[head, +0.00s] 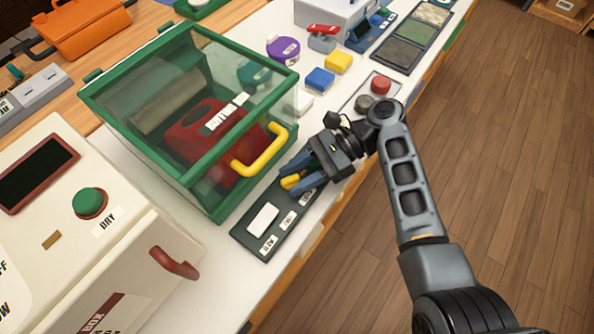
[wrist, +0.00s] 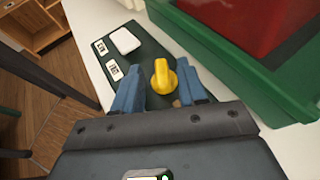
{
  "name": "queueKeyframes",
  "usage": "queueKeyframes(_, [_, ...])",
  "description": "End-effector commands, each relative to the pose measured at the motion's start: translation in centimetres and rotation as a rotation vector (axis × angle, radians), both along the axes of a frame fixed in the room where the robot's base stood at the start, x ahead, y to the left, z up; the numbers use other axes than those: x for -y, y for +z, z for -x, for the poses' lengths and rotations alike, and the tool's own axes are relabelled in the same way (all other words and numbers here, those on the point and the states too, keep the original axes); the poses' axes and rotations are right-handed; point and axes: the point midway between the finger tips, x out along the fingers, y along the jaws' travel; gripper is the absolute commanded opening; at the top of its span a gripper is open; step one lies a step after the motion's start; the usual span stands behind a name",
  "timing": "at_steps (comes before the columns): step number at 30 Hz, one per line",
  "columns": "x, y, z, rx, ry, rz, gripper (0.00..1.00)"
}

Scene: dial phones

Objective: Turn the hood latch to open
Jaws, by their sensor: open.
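A yellow knob with a raised grip bar (wrist: 162,78), which looks like the hood latch, sits on a dark green panel (wrist: 148,58) in front of the hood. In the head view the knob (head: 291,182) shows partly, between the blue fingers. My gripper (head: 296,176) is open, its fingers low over the panel. In the wrist view my gripper (wrist: 158,85) has one finger on each side of the knob, with gaps visible. The hood (head: 207,200) is a green-framed clear box with a yellow handle (head: 262,153). Its lid is down over a red object (head: 205,135).
A white rocker (head: 263,219) and small labels share the panel. A cream machine (head: 130,225) with a green button stands at the lower left. Red and grey knobs (head: 381,85) and coloured blocks lie behind my gripper. Wooden floor is free at the right.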

Motion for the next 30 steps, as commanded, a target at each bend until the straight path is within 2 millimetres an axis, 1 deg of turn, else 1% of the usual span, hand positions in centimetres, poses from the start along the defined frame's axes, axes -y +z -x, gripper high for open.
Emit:
queueKeyframes(5, [0.1, 0.3, -0.2, 0.003, 0.001, -0.002, 0.41])
queueKeyframes(8, [0.7, 0.5, -0.5, 0.004, -0.002, -0.003, 0.41])
queueKeyframes(11, [1.9, 1.0, -1.1, 0.006, -0.003, -0.002, 0.41])
queueKeyframes(16, [4.8, 2.1, -2.2, 0.005, -0.004, -0.002, 0.41])
queueKeyframes(18, [5.3, 2.7, -2.4, 0.002, -0.003, -0.001, 0.41])
queueKeyframes(21, [6.0, 2.9, -2.6, 0.002, -0.002, 0.0, 0.41])
queueKeyframes(25, [6.5, 3.0, -2.8, 0.001, -0.001, 0.0, 0.41])
queueKeyframes(30, [6.7, 3.1, -2.8, 0.001, 0.0, 0.0, 0.41])
